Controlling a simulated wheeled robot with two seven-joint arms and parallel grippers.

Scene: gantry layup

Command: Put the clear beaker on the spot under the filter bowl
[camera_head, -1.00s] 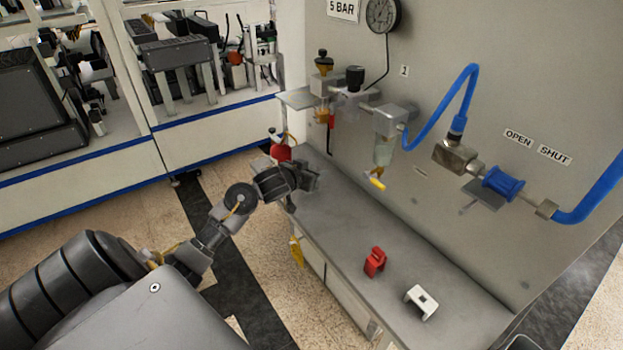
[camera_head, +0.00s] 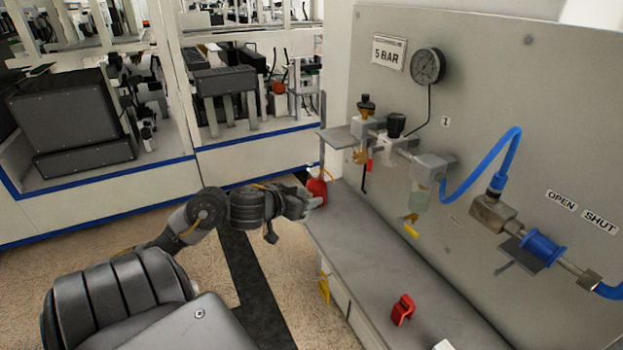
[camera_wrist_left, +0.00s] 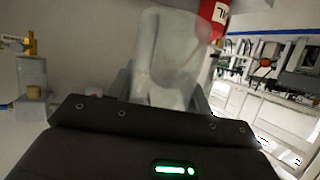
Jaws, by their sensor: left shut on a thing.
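My left gripper (camera_head: 298,205) is at the far left end of the bench, close beside the red can. In the left wrist view it is shut on the clear beaker (camera_wrist_left: 165,55), which fills the top middle of that view. In the head view the beaker cannot be made out at the jaws. The filter bowl (camera_head: 420,196) is a clear cup with a yellow drain lever, hanging from the pipework on the panel above the bench. A clear bowl with a yellow part (camera_wrist_left: 32,75) shows at the left of the wrist view. I cannot make out a marked spot under it. My right gripper is not in view.
The grey bench (camera_head: 375,255) has clear room below the bowl. A red can (camera_head: 316,187) stands at its far left end. A red clip-like block (camera_head: 402,309) and a white one (camera_head: 443,345) lie near the front. A blue hose (camera_head: 500,165) hangs on the panel.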

